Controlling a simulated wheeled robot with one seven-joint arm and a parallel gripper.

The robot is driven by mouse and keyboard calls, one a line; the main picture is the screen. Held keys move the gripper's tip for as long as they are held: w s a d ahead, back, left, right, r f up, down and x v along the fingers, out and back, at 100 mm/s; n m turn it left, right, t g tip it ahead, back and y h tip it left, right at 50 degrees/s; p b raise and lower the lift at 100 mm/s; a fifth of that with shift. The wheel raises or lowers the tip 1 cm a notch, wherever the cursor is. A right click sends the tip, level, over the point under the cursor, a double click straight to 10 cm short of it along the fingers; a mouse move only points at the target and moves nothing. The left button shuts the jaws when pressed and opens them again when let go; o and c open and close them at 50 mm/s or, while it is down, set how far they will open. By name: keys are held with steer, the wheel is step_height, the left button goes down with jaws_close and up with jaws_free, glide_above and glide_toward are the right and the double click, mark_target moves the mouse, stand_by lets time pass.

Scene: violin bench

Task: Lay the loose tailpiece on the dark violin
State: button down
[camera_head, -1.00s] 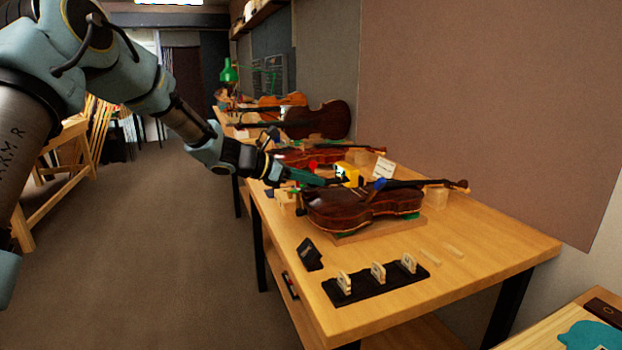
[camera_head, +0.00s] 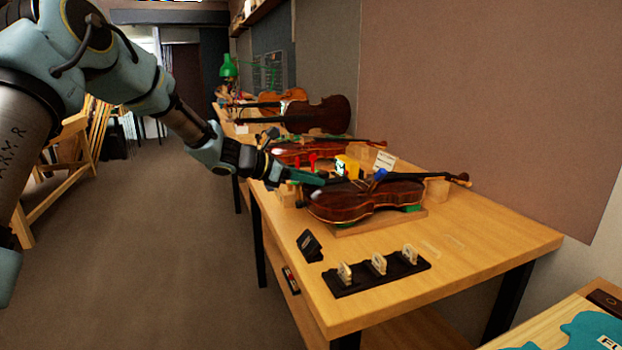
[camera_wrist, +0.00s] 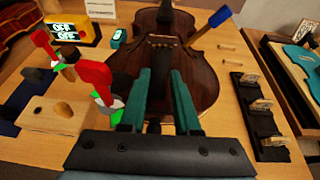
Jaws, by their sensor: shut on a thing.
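The dark violin (camera_head: 365,203) lies on its wooden cradle on the bench, and its body fills the middle of the wrist view (camera_wrist: 200,82). My gripper (camera_head: 318,180) is over the violin's left end, its teal fingers pointing across the body. In the wrist view my gripper (camera_wrist: 156,75) is shut on the tailpiece (camera_wrist: 154,124), a dark piece hard to tell from the dark violin behind it. The fingers hide part of it. I cannot tell whether the tailpiece touches the violin. The bridge (camera_wrist: 161,40) stands beyond the fingertips.
A blue-topped post (camera_wrist: 220,15) stands beside the violin. Red-handled tools (camera_wrist: 93,72) and a wooden block (camera_wrist: 62,115) are close on the left. A black rack (camera_head: 345,284) holds several bridges at the front. A yellow box (camera_head: 346,167) and another violin (camera_head: 300,150) are behind.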

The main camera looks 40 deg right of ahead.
steer(key=shift+f+b, duration=0.4)
steer(key=shift+f, duration=0.3)
steer(key=c, duration=0.6)
jaws_free()
steer(key=shift+r, duration=0.1)
steer(key=shift+o, duration=0.2)
steer(key=shift+w, duration=0.1)
steer(key=b+v, duration=0.2)
steer(key=v, duration=0.8)
steer(key=shift+a, duration=0.4)
